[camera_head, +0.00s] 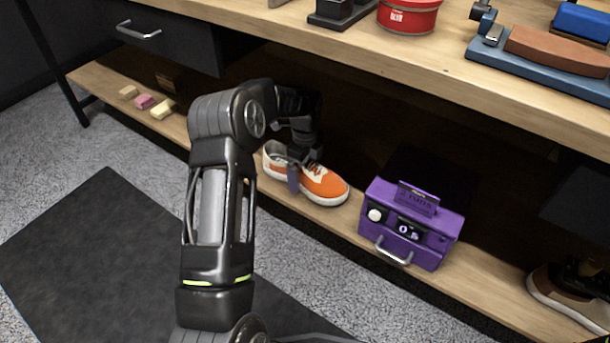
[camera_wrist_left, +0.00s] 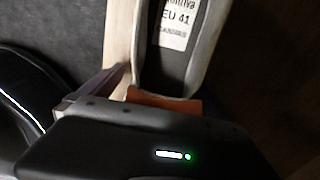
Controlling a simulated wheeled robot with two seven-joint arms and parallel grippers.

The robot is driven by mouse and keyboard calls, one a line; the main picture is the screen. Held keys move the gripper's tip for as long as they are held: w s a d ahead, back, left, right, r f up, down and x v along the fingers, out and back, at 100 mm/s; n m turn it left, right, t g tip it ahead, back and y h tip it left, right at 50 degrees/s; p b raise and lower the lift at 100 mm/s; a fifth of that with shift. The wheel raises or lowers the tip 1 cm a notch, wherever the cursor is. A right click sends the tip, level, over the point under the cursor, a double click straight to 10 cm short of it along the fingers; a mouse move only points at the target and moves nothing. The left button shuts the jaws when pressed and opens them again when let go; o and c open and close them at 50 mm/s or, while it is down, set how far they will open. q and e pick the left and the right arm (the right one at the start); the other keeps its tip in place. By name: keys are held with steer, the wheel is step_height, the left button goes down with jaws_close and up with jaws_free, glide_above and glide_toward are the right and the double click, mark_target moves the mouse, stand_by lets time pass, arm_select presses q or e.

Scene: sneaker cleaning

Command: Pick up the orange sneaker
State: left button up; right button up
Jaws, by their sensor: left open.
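The orange sneaker (camera_head: 322,184) with white sole sits on the low wooden shelf, its toe pointing right and its opening to the left. In the left wrist view I look into its opening, with an "EU 41" label on the insole (camera_wrist_left: 172,38) and a strip of orange upper (camera_wrist_left: 165,104). My left gripper (camera_head: 300,172) is open, low over the middle of the sneaker. One finger hangs down along the sneaker's near side; the other finger is hidden. I cannot tell whether the fingers touch the sneaker.
A purple box (camera_head: 411,224) with a handle and display stands right of the sneaker. A brown shoe (camera_head: 562,296) is farther right. Small blocks (camera_head: 145,101) lie on the shelf at left. The wooden tabletop (camera_head: 330,48) overhangs the shelf, carrying a red tin (camera_head: 409,17).

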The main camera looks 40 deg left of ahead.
stand_by(0.3)
arm_select(q)
steer(key=c, duration=1.6)
steer(key=shift+r, duration=0.1)
steer(key=shift+r+p, duration=0.35)
step_height(320, 180, up, 3)
steer(key=shift+r+p, duration=0.15)
steer(key=shift+p, duration=0.9)
steer(key=s+p, duration=0.4)
steer(key=s, duration=1.4)
steer(key=shift+d+f, duration=0.2)
steer(key=shift+f, duration=0.15)
